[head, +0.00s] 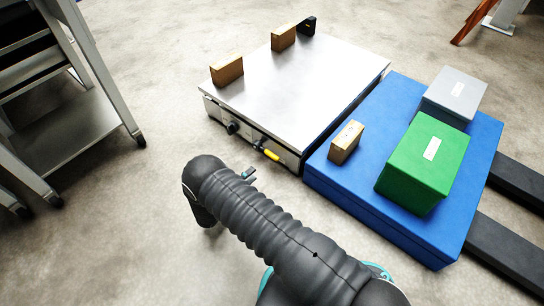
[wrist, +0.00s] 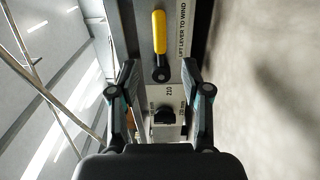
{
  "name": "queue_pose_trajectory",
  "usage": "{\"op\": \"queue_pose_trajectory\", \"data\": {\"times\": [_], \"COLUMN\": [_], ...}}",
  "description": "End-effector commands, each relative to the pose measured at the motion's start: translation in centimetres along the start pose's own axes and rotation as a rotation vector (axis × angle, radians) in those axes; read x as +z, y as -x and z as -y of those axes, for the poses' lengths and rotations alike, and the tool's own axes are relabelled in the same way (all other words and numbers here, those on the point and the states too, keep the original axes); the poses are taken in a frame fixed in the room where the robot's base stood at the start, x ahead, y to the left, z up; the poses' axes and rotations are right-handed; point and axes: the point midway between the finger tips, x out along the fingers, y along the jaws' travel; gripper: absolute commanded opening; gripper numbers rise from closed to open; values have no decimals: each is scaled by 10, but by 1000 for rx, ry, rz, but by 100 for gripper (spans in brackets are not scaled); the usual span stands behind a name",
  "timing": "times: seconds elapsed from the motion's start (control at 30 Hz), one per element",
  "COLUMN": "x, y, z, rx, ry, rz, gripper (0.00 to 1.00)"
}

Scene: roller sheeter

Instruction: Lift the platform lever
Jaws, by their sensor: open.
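The platform (head: 315,75) is a low silver-topped unit on the floor. Its front face carries dark knobs and the platform lever, which has a yellow grip (head: 271,155). In the wrist view the yellow lever (wrist: 159,32) stands beyond the fingertips, its dark round pivot end near them. A label beside it reads "LIFT LEVER TO WIND". My gripper (wrist: 159,72) is open and empty, its two fingers apart and facing the panel, with the lever's pivot end roughly centred between the tips. I see no clear contact. In the head view my arm hides most of the gripper.
Several brown blocks (head: 227,69) stand on the platform and on a blue block (head: 325,185). A green box (head: 424,165) and a grey box (head: 455,94) also rest on the blue block. A metal shelf cart (head: 85,125) stands left. Floor is free between cart and platform.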

Motion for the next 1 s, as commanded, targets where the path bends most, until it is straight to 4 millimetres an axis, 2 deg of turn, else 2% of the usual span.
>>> {"op": "queue_pose_trajectory", "data": {"times": [0.6, 0.8, 1.0], "x": [2, 1, 2], "y": [-106, -126, -132], "z": [0, 0, 0], "rx": [0, -1, -2], "ry": [0, 1, 2], "rz": [6, 4, 3], "gripper": [48, 48, 48]}}
